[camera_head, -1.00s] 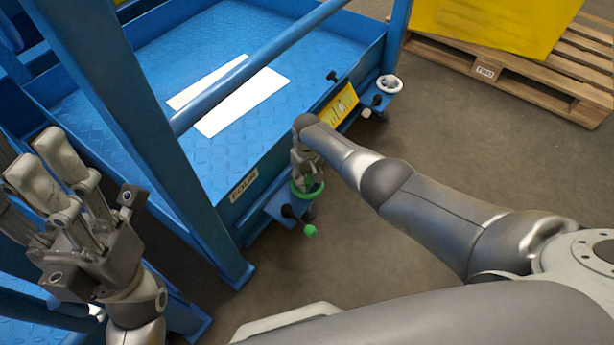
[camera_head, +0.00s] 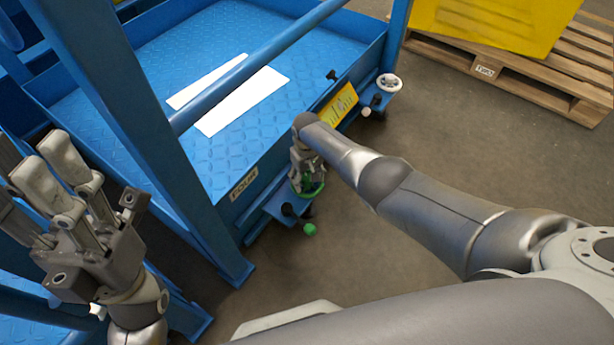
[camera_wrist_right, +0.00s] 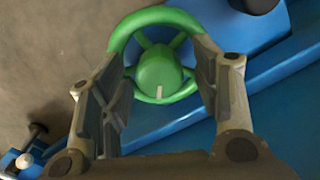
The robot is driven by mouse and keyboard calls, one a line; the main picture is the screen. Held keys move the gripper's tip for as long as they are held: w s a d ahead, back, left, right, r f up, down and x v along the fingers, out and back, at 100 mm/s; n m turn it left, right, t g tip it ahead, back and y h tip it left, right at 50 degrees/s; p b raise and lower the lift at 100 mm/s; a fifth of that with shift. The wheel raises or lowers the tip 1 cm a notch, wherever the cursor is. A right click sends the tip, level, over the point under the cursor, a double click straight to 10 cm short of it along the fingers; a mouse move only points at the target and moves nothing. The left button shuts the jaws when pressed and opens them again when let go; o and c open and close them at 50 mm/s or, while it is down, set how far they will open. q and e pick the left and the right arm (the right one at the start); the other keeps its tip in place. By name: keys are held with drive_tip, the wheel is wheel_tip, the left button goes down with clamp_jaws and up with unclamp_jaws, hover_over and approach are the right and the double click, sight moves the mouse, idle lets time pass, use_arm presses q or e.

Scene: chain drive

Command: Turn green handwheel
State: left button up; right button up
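The green handwheel (camera_head: 316,192) sits on a small blue bracket at the corner of the blue cart, partly covered by my right gripper (camera_head: 306,172) in the head view. In the right wrist view the green handwheel (camera_wrist_right: 150,15) shows its rim, spokes and round hub, with a white mark on the hub's lower side. My right gripper (camera_wrist_right: 160,90) is open, one finger on each side of the hub, overlapping the rim; contact cannot be told. My left gripper (camera_head: 50,175) is open and empty at the left, away from the wheel.
A green ball knob (camera_head: 310,229) stands just below the wheel. A white handwheel (camera_head: 389,83) is on another bracket farther along the cart edge (camera_head: 268,165). A blue post (camera_head: 150,130) and rail (camera_head: 260,62) stand between my arms.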

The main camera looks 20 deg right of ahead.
sight(307, 178)
drive_tip(key=shift+r, duration=0.15)
wheel_tip(307, 178, up, 12)
idle(0.9)
drive_tip(key=shift+s+f, duration=0.1)
drive_tip(key=shift+f, duration=0.1)
idle(0.3)
